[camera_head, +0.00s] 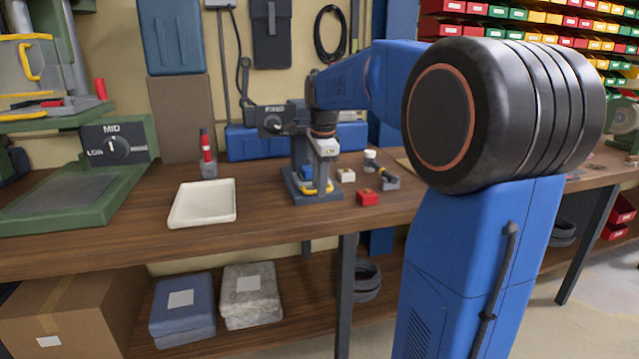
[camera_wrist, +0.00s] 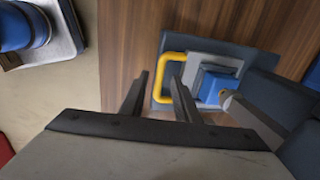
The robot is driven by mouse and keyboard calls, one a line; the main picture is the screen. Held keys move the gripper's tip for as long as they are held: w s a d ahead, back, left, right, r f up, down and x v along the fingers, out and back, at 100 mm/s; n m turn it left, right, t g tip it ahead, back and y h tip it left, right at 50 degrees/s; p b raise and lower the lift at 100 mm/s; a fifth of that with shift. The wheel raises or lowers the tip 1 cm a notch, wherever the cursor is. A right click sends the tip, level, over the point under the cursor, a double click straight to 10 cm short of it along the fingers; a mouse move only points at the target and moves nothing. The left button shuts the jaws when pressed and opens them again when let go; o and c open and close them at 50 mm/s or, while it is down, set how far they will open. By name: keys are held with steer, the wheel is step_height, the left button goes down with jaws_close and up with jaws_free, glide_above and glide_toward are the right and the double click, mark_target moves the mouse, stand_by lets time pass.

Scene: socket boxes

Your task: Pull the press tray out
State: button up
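The press (camera_head: 302,160) stands on the workbench, with a dark blue base. Its tray (camera_wrist: 215,62) is grey, carries a blue block (camera_wrist: 217,85) and has a yellow loop handle (camera_wrist: 161,78). The handle also shows at the front of the press in the head view (camera_head: 318,189). My gripper (camera_wrist: 161,77) points down over the handle, fingers apart and empty. In the wrist view one finger is left of the handle's bar and the other right of it, overlapping the loop. I cannot tell whether they touch it. My gripper (camera_head: 322,170) partly hides the press in the head view.
The bench's front edge is near.

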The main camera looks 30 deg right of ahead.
jaws_close()
steer(key=shift+s, duration=0.1)
steer(key=s+a, duration=0.3)
steer(key=s, duration=0.8)
steer(key=shift+s+a, duration=0.2)
steer(key=shift+s, duration=0.1)
jaws_free()
step_height(320, 180, up, 17)
steer(key=s, duration=0.3)
steer(key=shift+a, duration=0.4)
